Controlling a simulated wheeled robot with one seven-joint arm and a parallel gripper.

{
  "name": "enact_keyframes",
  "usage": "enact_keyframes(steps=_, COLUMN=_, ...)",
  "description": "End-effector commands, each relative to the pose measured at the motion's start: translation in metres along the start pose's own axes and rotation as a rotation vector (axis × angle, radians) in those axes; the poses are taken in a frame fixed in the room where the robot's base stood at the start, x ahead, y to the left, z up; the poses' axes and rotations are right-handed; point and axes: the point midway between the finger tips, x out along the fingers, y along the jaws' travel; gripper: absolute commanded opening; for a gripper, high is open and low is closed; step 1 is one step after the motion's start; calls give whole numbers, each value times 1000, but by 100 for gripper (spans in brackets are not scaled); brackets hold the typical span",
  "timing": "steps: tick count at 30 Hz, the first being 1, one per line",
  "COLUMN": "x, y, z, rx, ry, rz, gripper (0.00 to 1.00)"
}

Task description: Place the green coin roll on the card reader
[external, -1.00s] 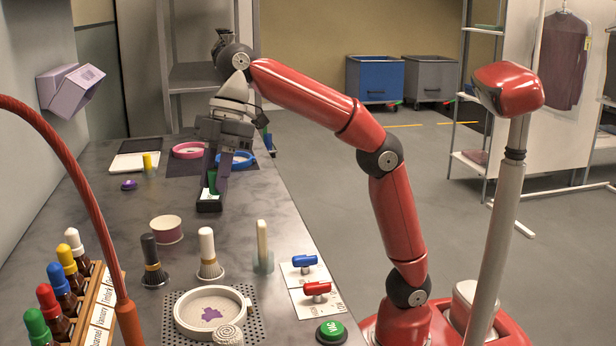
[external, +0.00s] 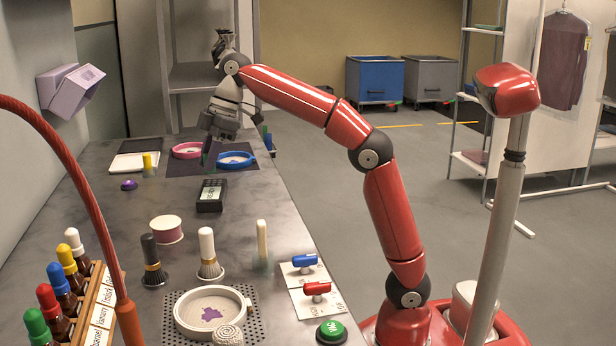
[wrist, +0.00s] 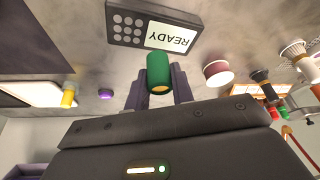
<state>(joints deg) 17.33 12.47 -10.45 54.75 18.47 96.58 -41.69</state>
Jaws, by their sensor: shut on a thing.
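The green coin roll (wrist: 159,70) is a short green cylinder with a tan end, upright in the picture between my fingers in the wrist view. My gripper (wrist: 160,86) is shut on it. In the external view my gripper (external: 208,155) is above the far part of the counter, behind the card reader, and the roll cannot be clearly made out there. The card reader (external: 211,195) is a dark box lying on the counter with nothing on it. In the wrist view the card reader (wrist: 124,22) shows grey keys and a lit READY screen, apart from the roll.
A purple dome (external: 129,185), a yellow peg (external: 147,160), a pink-sided tub (external: 166,230) and brushes (external: 208,255) stand around. The counter around the card reader is clear.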

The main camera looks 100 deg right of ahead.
Motion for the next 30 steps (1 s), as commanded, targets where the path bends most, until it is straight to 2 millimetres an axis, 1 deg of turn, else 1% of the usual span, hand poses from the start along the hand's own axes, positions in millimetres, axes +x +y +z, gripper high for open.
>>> enact_keyframes(steps=4, x=22, y=-1, z=10, rx=0, ry=-2, rz=-1, gripper=0)
enact_keyframes(steps=7, x=33, y=-1, z=15, rx=0, ry=-1, rz=0, gripper=0)
enact_keyframes(steps=9, x=36, y=-1, z=16, rx=0, ry=0, rz=1, gripper=0)
enact_keyframes(steps=16, x=35, y=-1, z=15, rx=-1, ry=0, rz=1, gripper=0)
enact_keyframes(steps=20, x=39, y=-1, z=17, rx=0, ry=0, rz=0, gripper=0)
enact_keyframes(steps=21, x=39, y=-1, z=16, rx=0, ry=0, rz=0, gripper=26)
enact_keyframes(steps=25, x=38, y=0, z=16, rx=0, ry=0, rz=0, gripper=43)
enact_keyframes(steps=26, x=38, y=0, z=16, rx=0, ry=0, rz=0, gripper=45)
enact_keyframes(steps=30, x=38, y=0, z=16, rx=0, ry=-1, rz=0, gripper=45)
